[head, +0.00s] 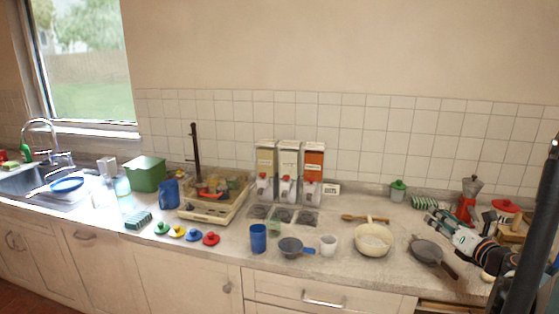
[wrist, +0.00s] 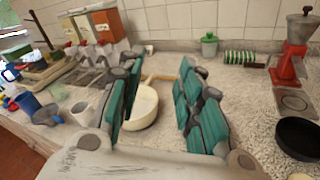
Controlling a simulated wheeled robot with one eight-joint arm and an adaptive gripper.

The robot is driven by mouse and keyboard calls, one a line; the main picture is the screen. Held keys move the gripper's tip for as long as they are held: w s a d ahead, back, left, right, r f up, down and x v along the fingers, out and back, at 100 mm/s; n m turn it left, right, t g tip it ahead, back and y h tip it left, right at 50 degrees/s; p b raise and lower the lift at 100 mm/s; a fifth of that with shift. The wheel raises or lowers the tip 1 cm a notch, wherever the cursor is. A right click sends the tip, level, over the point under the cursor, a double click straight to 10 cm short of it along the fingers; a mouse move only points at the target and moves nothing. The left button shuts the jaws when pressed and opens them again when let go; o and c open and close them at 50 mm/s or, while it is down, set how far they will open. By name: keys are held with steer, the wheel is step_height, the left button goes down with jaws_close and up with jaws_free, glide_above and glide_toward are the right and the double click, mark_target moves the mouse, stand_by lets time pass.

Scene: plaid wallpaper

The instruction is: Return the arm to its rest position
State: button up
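My gripper (wrist: 160,75) is open, with its two teal-padded fingers spread apart and nothing between them. In the head view my gripper (head: 437,219) is at the right, over the counter and pointing left toward the back. My arm reaches in from the right edge. The cream bowl (wrist: 143,106) shows beyond the gap between the fingers in the wrist view, apart from them. In the head view this bowl (head: 373,240) stands on the counter left of my gripper.
A dark pan (head: 427,250) lies just below my gripper in the head view. Dispensers (head: 289,172), a blue cup (head: 258,238) and a white cup (head: 328,244) are further left. Bare counter (head: 345,268) lies in front.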

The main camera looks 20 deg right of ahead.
steer(key=w+a+r+m+t+h, duration=0.2)
steer(key=w+a+r+m, duration=1.05)
steer(key=a+r, duration=0.35)
steer(key=w+a+m+g+y, duration=0.1)
steer(key=w+a+m+g, duration=0.1)
steer(key=a+m, duration=1.3)
steer(key=s+a+f+g+y, duration=0.1)
steer(key=s+a+f+g, duration=0.2)
steer(key=s, duration=0.6)
steer(key=s+a+f+m+g+y, duration=0.1)
steer(key=s+a+f+g, duration=0.2)
steer(key=s+a+f, duration=0.2)
steer(key=s+a+f+m+g+y, duration=0.1)
steer(key=s+a+f+g, duration=0.2)
steer(key=s+f, duration=0.6)
steer(key=s+a, duration=0.2)
steer(key=s, duration=0.3)
steer(key=shift+s+g, duration=0.3)
steer(key=shift+s, duration=0.05)
steer(key=shift+f, duration=0.1)
